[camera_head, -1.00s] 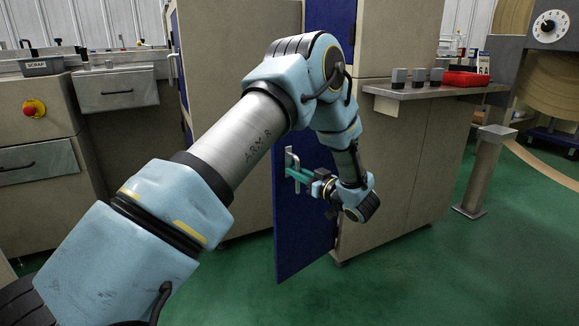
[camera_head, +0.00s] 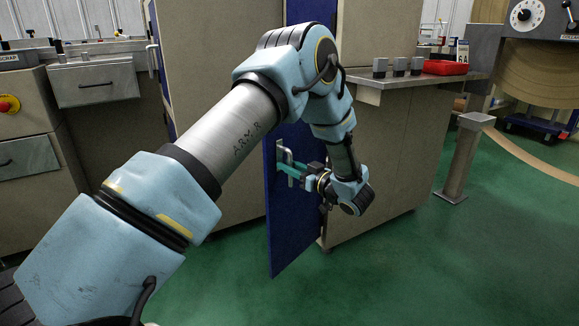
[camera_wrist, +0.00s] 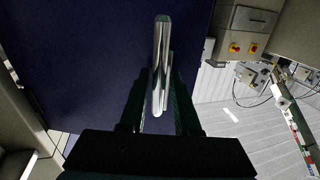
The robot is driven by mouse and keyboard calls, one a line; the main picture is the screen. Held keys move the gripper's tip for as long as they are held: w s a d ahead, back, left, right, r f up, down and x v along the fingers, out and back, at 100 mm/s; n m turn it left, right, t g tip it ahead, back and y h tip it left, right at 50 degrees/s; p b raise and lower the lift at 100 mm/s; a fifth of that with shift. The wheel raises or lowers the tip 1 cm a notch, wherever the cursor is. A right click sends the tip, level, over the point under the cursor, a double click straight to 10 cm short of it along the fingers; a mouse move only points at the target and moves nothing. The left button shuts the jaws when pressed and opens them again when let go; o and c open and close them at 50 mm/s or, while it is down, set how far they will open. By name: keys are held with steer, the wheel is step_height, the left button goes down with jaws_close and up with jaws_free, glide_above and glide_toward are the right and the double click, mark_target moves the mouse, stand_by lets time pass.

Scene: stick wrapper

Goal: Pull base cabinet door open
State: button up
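The dark blue base cabinet door (camera_head: 290,235) stands swung out from the beige cabinet. Its upright metal bar handle (camera_head: 283,160) is on the face turned left. The blue door face (camera_wrist: 90,60) fills the upper left there. The contact points are dark. My arm hides part of the door and the cabinet opening.
A beige cabinet with a grey worktop (camera_head: 420,80) stands right of the door, holding small grey blocks and a red tray (camera_head: 445,67). A post (camera_head: 462,160) stands farther right. Drawers (camera_head: 95,82) are at the left. The green floor (camera_head: 400,270) in front is clear.

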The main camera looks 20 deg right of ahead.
steer(key=p+v, duration=0.1)
steer(key=v, duration=0.9)
steer(key=shift+s+d, duration=0.15)
steer(key=shift+s, duration=0.25)
